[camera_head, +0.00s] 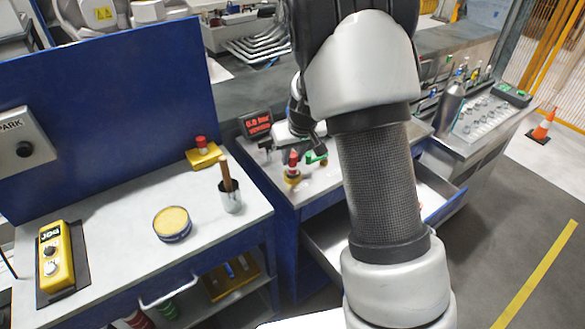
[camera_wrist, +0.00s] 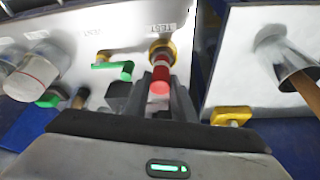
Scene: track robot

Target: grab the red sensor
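The red sensor (camera_head: 293,157), red with a pale band, stands upright on a round brass base (camera_head: 292,178) on the rear bench. In the wrist view the red sensor (camera_wrist: 160,86) points toward the camera, with its brass base (camera_wrist: 162,48) behind it. My gripper (camera_wrist: 163,80) has its two dark fingers on either side of the sensor in that view. The fingers look apart, with narrow gaps beside the sensor, and I see no clear contact. In the head view my gripper (camera_head: 308,128) is small and partly hidden near the sensor.
A green part (camera_head: 316,158) lies close right of the sensor; a small display (camera_head: 257,124) stands behind. Another red-topped piece sits on a yellow block (camera_head: 204,156) on the left bench. A metal cup (camera_head: 231,198) holds a wooden handle. An open drawer (camera_head: 325,240) sticks out below.

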